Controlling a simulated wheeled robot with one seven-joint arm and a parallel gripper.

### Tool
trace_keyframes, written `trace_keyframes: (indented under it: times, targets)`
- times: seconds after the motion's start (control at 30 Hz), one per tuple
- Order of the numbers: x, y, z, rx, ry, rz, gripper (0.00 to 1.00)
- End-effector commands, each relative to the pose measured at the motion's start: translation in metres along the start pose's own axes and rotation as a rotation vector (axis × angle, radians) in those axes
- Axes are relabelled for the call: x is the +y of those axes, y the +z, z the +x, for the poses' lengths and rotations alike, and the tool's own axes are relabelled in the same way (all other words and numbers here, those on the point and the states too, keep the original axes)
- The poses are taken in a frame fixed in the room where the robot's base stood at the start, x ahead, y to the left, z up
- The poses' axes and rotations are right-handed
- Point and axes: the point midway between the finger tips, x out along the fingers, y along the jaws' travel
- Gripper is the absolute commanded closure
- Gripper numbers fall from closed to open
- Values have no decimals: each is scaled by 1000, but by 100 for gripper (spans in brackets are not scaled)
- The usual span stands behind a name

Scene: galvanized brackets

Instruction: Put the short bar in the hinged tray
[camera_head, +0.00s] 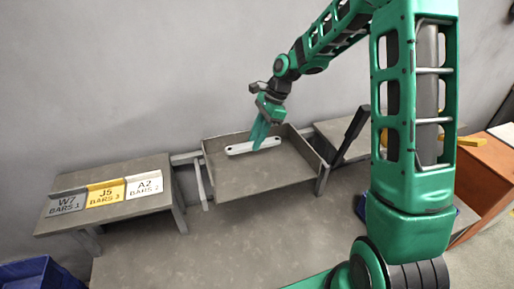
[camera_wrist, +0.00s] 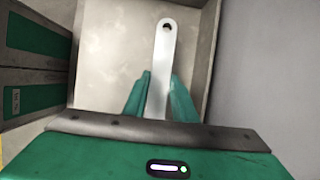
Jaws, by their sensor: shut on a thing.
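The short bar (camera_head: 240,148) is a pale, flat bar with rounded ends and a hole near its end. It also shows in the wrist view (camera_wrist: 163,55). My gripper (camera_head: 262,140) is shut on the bar; its two green fingers stand on either side of it in the wrist view (camera_wrist: 157,95). The hinged tray (camera_head: 265,193) is a grey-brown open box with low walls, in the middle of the head view. The bar and my fingertips are over the tray's inside. I cannot tell whether the bar touches the tray floor.
A side table (camera_head: 125,216) at the left bears a grey W7 plate (camera_head: 66,204), a yellow J5 plate (camera_head: 105,192) and a white A2 plate (camera_head: 144,185). A dark lever (camera_head: 350,135) rises right of the tray. A blue bin (camera_head: 38,275) stands at the lower left.

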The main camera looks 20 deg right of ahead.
Motion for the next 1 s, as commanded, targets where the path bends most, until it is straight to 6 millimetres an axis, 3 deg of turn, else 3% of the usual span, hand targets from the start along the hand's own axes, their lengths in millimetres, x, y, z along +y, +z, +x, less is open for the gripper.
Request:
trace_keyframes:
  times: [0.23, 0.5, 0.8, 0.83, 0.9, 1.0]
  targets:
    - [-8, -6, 10, 0, 2, 0, 100]
    - [-8, -18, 40, 1, 2, 1, 100]
    - [-8, -19, 42, 1, -1, 1, 100]
    - [-8, -20, 42, 1, 0, 1, 71]
    - [-8, -20, 42, 1, 0, 1, 57]
    - [-8, -20, 42, 1, 0, 1, 57]
